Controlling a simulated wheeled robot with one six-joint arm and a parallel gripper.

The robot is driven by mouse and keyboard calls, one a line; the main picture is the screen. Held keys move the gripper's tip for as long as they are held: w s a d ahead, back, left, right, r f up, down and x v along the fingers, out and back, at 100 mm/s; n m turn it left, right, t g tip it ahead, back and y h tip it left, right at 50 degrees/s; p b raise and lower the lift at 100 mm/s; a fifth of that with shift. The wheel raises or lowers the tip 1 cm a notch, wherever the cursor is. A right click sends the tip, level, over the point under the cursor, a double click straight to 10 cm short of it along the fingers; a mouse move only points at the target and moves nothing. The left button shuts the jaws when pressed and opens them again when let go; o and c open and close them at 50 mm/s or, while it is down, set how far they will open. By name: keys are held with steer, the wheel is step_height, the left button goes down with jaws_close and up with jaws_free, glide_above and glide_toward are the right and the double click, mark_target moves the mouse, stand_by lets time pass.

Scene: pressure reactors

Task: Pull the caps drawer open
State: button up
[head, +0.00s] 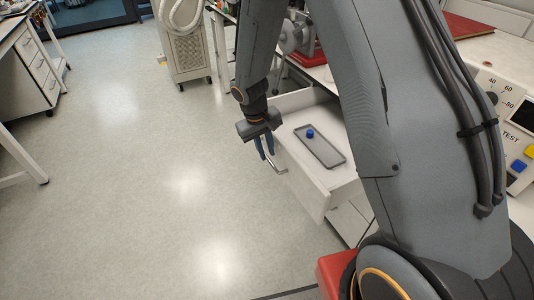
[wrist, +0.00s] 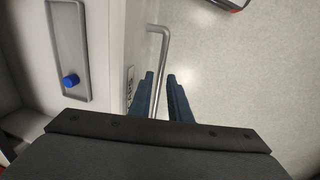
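The white caps drawer (head: 316,190) is pulled out of the bench. Inside it lies a grey tray (head: 327,154) with a blue cap (head: 310,133) at its far end; in the wrist view the tray (wrist: 84,45) and blue cap (wrist: 71,80) show at left. The drawer's metal bar handle (head: 281,169) stands off the front face. My gripper (head: 265,149) points down at the handle. In the wrist view its fingers (wrist: 162,85) are apart, one on each side of the handle bar (wrist: 164,50), with a small gap visible by the right finger. Contact with the bar cannot be told.
The floor (head: 150,180) left of the drawer is clear. A white cabinet (head: 38,70) stands at far left and a wheeled unit (head: 184,45) at the back. A test panel (head: 505,110) sits on the bench at right. A label (wrist: 129,88) is on the drawer front.

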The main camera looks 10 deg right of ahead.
step_height(320, 180, up, 6)
steer(key=a, duration=0.1)
steer(key=shift+s+b, duration=0.15)
steer(key=shift+b, duration=0.25)
steer(key=shift+a+r, duration=0.1)
steer(key=s+d+r+m+y, duration=0.1)
steer(key=s+d+r, duration=0.2)
steer(key=s, duration=0.7)
steer(key=s+d+r+m+y, duration=0.1)
steer(key=s+r, duration=0.4)
steer(key=s, duration=0.5)
steer(key=shift+d+m, duration=0.5)
steer(key=shift+d, duration=0.7)
